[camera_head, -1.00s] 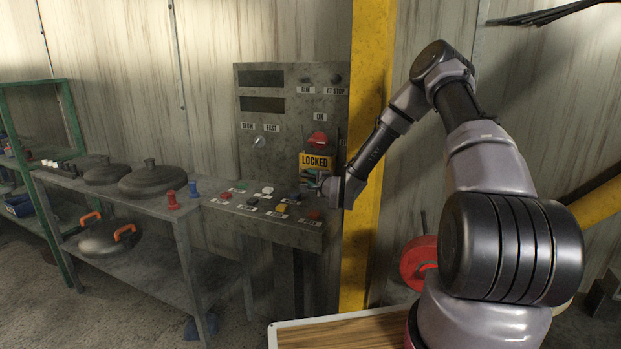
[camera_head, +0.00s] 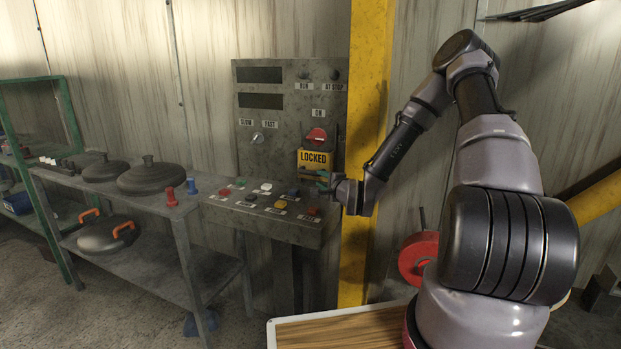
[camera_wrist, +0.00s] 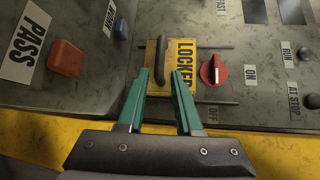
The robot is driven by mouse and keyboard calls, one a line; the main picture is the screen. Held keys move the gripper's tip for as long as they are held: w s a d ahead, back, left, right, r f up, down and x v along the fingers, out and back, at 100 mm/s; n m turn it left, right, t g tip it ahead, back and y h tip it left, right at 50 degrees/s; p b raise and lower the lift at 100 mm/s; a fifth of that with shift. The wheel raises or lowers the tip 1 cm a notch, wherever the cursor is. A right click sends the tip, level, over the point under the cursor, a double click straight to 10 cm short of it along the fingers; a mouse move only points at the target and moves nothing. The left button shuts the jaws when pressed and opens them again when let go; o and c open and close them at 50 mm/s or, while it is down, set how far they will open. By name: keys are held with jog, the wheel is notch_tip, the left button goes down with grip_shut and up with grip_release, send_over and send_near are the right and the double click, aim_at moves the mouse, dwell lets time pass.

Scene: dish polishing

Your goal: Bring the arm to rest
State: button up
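My gripper (camera_wrist: 161,80) shows its two green fingers spread apart in the wrist view, with nothing held between them. Its tips overlap the lower end of the yellow LOCKED tag (camera_wrist: 186,54) in the picture; I cannot tell the exact gap. The tag carries a dark bar-shaped handle and sits on the grey control panel, beside a red rotary switch (camera_wrist: 214,72). In the head view, my gripper (camera_head: 322,180) is just in front of and below the LOCKED tag (camera_head: 314,158), and my arm reaches in from the right, bent at the elbow.
The grey control panel (camera_head: 260,185) has a sloped console with several buttons. A yellow post (camera_head: 366,130) stands right behind my wrist. A wooden-topped surface (camera_head: 340,333) lies below my arm.

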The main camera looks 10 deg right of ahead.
jog(key=s+d+r+n+g+h, duration=0.1)
jog(key=s+d+r+n+g, duration=0.1)
jog(key=s+r+n, duration=0.3)
jog(key=s+d+r+n+g+h, duration=0.1)
jog(key=s+d+r+n+g, duration=0.1)
jog(key=r, duration=0.6)
jog(key=s+d+r+n+g+h, duration=0.1)
jog(key=s+d+r+n+g, duration=0.1)
jog(key=s+r+n, duration=0.3)
jog(key=s+r+g, duration=0.1)
jog(key=s+r, duration=0.2)
jog(key=s, duration=0.4)
jog(key=s+r+y, duration=0.1)
jog(key=s+r, duration=0.3)
jog(key=s, duration=0.3)
jog(key=s+r+n+g, duration=0.1)
jog(key=s+r, duration=0.3)
jog(key=s, duration=0.3)
jog(key=shift+s+a+g, duration=0.25)
jog(key=shift+s+g, duration=0.05)
jog(key=shift+r, duration=0.1)
